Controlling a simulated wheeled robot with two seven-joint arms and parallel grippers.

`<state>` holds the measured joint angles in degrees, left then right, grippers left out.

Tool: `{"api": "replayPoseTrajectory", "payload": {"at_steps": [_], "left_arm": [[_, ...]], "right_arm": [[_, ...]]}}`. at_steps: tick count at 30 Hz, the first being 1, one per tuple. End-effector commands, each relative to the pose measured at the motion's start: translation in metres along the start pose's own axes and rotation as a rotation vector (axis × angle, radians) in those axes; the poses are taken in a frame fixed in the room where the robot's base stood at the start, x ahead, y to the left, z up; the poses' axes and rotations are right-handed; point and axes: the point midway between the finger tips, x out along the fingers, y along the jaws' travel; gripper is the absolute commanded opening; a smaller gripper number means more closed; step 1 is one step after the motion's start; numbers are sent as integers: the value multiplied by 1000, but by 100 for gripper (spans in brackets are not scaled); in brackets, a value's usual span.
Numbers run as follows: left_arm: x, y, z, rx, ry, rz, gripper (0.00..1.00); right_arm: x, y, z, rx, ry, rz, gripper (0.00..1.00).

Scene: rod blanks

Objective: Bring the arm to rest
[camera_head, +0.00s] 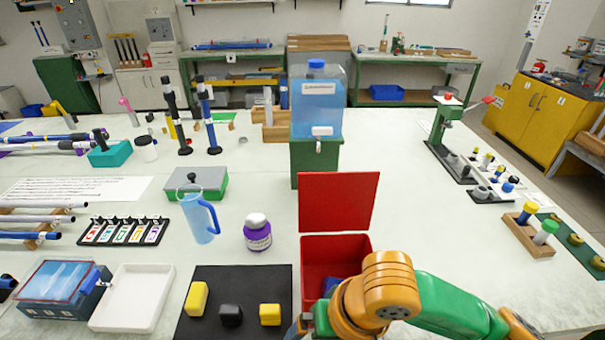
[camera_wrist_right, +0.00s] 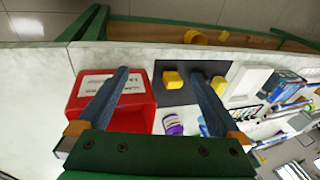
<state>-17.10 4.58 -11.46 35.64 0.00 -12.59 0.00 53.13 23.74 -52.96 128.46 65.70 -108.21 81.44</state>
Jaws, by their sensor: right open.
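My right arm (camera_head: 440,305), orange and green, comes in from the lower right in the head view and reaches over the front of the open red box (camera_head: 315,255). My right gripper (camera_wrist_right: 160,80) shows in the wrist view with its two blue-grey fingers wide apart and nothing between them. In the head view it is mostly hidden behind the arm and cut off by the bottom edge. The red box (camera_wrist_right: 135,118) lies behind the left finger in the wrist view. My left gripper is in neither view.
A black mat (camera_head: 240,285) with two yellow blocks and a black one lies left of the box. A purple-labelled jar (camera_head: 257,235), a blue pitcher (camera_head: 200,218) and a white tray (camera_head: 135,300) stand nearby.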

Motion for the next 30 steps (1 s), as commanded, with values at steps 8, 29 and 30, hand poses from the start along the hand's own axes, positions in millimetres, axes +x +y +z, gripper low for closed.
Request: {"api": "replayPoseTrajectory", "payload": {"at_steps": [8,29,30], "left_arm": [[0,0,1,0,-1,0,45],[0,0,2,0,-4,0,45],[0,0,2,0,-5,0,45]], "right_arm": [[35,-18,2,-99,118,-234,100],[136,181,94,-150,124,281,100],[149,184,96,-149,115,279,100]]}}
